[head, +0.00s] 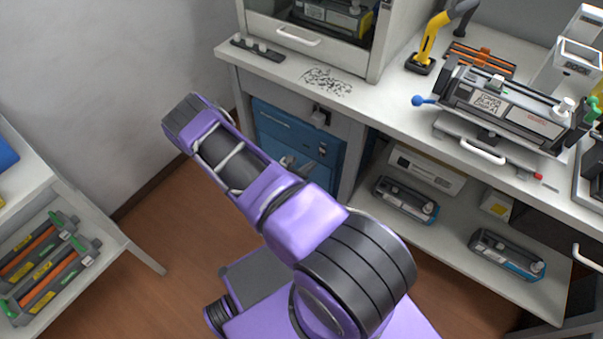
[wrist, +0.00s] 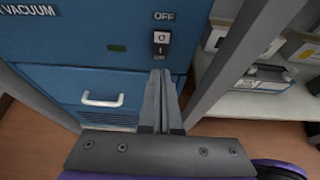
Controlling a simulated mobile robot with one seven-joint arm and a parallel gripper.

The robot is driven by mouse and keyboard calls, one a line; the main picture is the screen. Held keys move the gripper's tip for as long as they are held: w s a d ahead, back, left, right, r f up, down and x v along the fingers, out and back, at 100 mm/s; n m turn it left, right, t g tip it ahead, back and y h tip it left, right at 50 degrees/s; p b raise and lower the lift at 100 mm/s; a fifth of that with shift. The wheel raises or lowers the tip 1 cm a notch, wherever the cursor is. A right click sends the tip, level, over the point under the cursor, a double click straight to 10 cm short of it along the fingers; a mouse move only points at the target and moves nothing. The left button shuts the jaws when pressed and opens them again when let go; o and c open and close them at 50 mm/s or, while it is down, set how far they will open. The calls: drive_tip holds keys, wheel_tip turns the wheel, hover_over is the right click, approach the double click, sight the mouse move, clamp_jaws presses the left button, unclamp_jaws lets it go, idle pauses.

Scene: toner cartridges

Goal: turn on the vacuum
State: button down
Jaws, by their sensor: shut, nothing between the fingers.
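The vacuum is a blue cabinet unit (wrist: 85,45) lettered VACUUM, with a white handle (wrist: 102,100) on its lower panel. It also shows under the counter in the head view (head: 275,123). Its small black and white rocker switch (wrist: 161,42) has OFF printed above it and a small label below it. A small panel (wrist: 117,48) left of the switch looks dark. My gripper (wrist: 162,73) is shut and empty, with its fingertips just below the switch in the wrist view. I cannot tell whether they touch the panel. In the head view my arm hides part of the vacuum.
A grey post (wrist: 240,55) stands close to the right of the vacuum. Beyond it, a lower shelf (head: 450,225) holds cartridges and boxes. The counter (head: 385,112) above carries a cartridge fixture (head: 505,105). A white rack (head: 105,225) with cartridges stands at left.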

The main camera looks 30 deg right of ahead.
sight(321, 155)
drive_tip(key=shift+w+d+f, duration=0.1)
drive_tip(key=shift+w+d, duration=0.15)
drive_tip(key=shift+d, duration=0.35)
drive_tip(key=shift+w+d+f, duration=0.1)
drive_tip(key=shift+w+d, duration=0.15)
drive_tip(key=shift+d, duration=0.35)
drive_tip(key=shift+w+d+f, duration=0.1)
drive_tip(key=shift+w+d, duration=0.15)
drive_tip(key=shift+d, duration=0.35)
drive_tip(key=shift+r, duration=0.1)
drive_tip(key=shift+w+d+h+b, duration=0.1)
drive_tip(key=shift+d+h+b, duration=0.15)
drive_tip(key=shift+b, duration=0.4)
drive_tip(key=shift+r+p, duration=0.65)
drive_tip(key=shift+r, duration=0.1)
